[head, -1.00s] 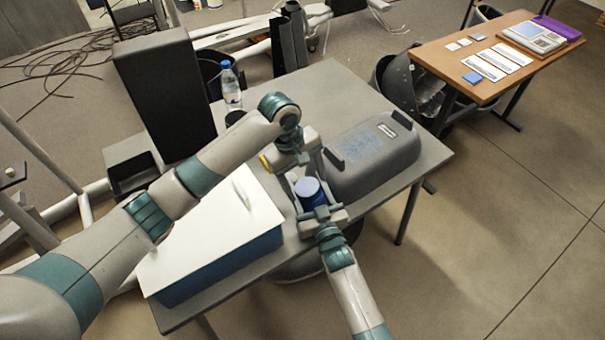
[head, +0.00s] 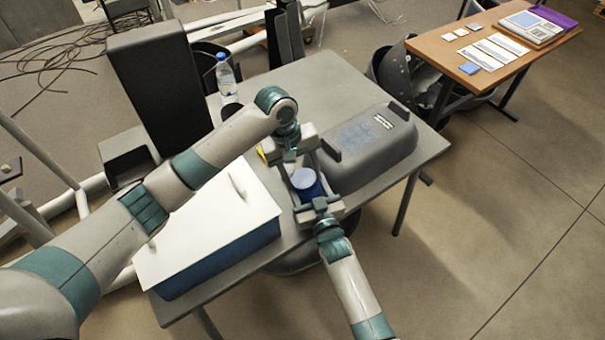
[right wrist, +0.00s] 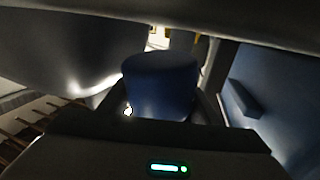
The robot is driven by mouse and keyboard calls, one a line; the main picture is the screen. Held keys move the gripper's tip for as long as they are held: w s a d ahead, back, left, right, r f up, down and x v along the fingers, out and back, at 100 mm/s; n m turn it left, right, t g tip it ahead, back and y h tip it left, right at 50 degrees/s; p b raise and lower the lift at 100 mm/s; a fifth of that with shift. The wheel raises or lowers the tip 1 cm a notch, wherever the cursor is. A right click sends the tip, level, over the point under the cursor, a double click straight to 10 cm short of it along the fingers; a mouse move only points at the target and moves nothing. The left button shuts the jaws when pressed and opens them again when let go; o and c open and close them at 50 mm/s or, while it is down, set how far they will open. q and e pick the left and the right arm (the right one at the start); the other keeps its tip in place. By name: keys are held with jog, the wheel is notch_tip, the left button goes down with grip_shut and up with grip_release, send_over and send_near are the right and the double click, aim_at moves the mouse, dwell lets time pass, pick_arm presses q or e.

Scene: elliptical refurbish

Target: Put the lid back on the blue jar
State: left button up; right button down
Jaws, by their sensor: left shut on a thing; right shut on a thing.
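The blue jar (head: 312,192) stands upright near the table's front edge, between the white-topped box and the grey bin. A paler blue round disc, which looks like the lid (head: 303,178), shows at its top. My left gripper (head: 305,172) reaches down from above, its fingers either side of the disc and shut on it. My right gripper (head: 318,203) comes from the front and is shut on the jar. In the right wrist view the jar (right wrist: 160,92) is a dark blue cylinder straight ahead. I cannot tell whether the lid is seated.
The white-topped blue box (head: 205,235) lies close on the left. A water bottle (head: 226,78) stands at the back left of the grey table (head: 310,85). The table's back middle is clear.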

pick_arm(q)
jog(key=m, duration=0.3)
jog(key=shift+m, duration=0.4)
pick_arm(e)
jog(key=shift+r, duration=0.1)
pick_arm(q)
jog(key=o, duration=1.2)
jog(key=shift+c, duration=0.2)
jog(key=shift+v, duration=2.25)
jog(key=shift+c, duration=0.4)
